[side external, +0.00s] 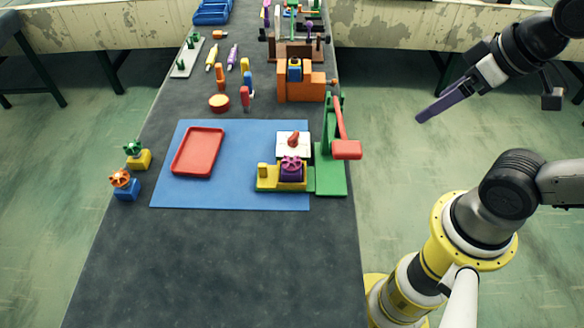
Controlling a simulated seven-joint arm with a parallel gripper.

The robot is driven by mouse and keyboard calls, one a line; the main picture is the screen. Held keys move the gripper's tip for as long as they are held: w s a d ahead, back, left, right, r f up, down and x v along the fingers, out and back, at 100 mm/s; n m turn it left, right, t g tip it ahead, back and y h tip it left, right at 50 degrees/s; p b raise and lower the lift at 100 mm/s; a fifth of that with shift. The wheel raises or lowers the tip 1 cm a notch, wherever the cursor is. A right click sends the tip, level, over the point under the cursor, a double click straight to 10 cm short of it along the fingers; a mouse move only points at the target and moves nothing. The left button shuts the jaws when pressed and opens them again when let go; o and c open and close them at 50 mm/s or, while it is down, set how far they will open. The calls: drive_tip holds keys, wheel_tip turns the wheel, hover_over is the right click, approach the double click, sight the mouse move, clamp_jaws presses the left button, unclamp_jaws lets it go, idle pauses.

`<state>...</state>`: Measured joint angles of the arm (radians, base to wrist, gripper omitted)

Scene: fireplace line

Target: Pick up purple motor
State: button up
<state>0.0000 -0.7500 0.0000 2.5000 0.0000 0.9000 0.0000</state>
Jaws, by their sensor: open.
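The purple motor (291,170) sits in a yellow holder (268,184) on the right part of the blue mat, beside a green base. My gripper (421,118) is at the upper right, raised in the air and pointing down to the left. It is well apart from the motor, off the right side of the table in the picture. Its purple fingers overlap in this view; it is open, with nothing seen between them.
A green press with a red lever (346,149) stands right of the motor. A white block with a red part (293,143) is just behind it. A red tray (198,152) lies on the blue mat (235,195). Two small motors on blocks (126,190) stand left. The table front is clear.

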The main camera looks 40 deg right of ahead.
idle(0.3)
drive_tip(key=w+a+r+n, duration=0.2)
drive_tip(key=w+r+n, duration=0.2)
drive_tip(key=w+n, duration=0.35)
drive_tip(key=n+g+y, duration=0.1)
drive_tip(key=n+g, duration=0.4)
drive_tip(key=n, duration=0.3)
hover_over(291, 155)
drive_tip(key=f, duration=2.2)
drive_tip(key=shift+d+f, duration=0.3)
drive_tip(key=shift+f, duration=0.05)
drive_tip(key=shift+a+f, duration=0.15)
drive_tip(key=shift+f, duration=1.4)
drive_tip(key=shift+a+f, duration=0.1)
drive_tip(key=shift+f, duration=1.4)
clamp_jaws()
